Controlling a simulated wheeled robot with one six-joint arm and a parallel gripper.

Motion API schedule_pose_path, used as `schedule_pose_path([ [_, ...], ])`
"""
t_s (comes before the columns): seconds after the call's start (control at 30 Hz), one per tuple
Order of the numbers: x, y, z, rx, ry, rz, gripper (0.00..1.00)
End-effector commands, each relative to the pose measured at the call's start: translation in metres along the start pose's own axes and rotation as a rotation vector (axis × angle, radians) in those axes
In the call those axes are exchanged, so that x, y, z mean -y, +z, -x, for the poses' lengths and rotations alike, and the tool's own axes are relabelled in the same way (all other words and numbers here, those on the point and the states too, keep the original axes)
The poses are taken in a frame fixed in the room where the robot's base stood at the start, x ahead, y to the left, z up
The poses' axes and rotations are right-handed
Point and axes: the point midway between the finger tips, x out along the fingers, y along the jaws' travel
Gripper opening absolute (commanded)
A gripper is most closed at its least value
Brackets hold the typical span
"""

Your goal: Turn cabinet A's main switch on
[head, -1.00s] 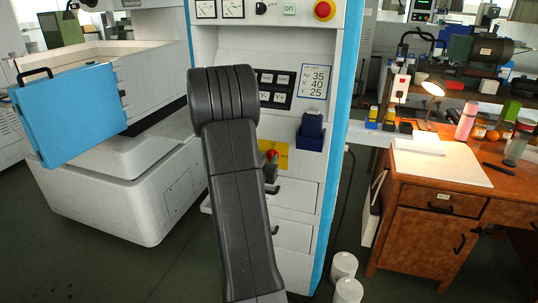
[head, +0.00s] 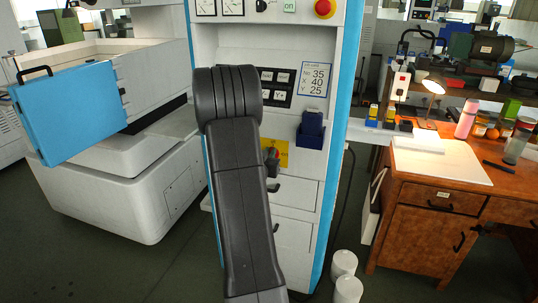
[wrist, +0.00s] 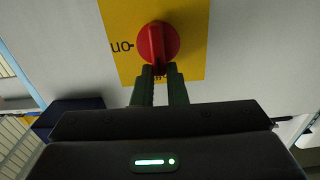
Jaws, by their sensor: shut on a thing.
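The main switch is a red rotary handle (wrist: 157,40) on a yellow plate (wrist: 196,50) in the wrist view. The handle stands upright in that picture, and an upside-down "on" mark sits to its left. A second mark below it is mostly covered. My gripper (wrist: 163,73) is shut on the lower end of the handle. In the head view the yellow plate (head: 284,147) shows on the cabinet (head: 290,210), right of my arm, and my gripper (head: 272,160) covers most of the handle.
A dark blue holder (head: 311,131) sticks out right of the plate. Drawers with handles (head: 291,233) lie below. A red and yellow emergency button (head: 324,8) is above. A wooden desk (head: 430,203) stands at right, white canisters (head: 345,263) on the floor.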

Motion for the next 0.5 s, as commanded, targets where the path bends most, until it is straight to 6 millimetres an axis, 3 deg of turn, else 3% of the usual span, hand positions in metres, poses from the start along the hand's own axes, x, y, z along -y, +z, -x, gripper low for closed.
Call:
schedule_pose_path([
  [0.27, -0.0037, 0.0049, -0.0001, -0.003, 0.002, -0.121, 0.00],
  [0.5, -0.0086, 0.0079, 0.0000, -0.005, 0.001, -0.327, 0.00],
])
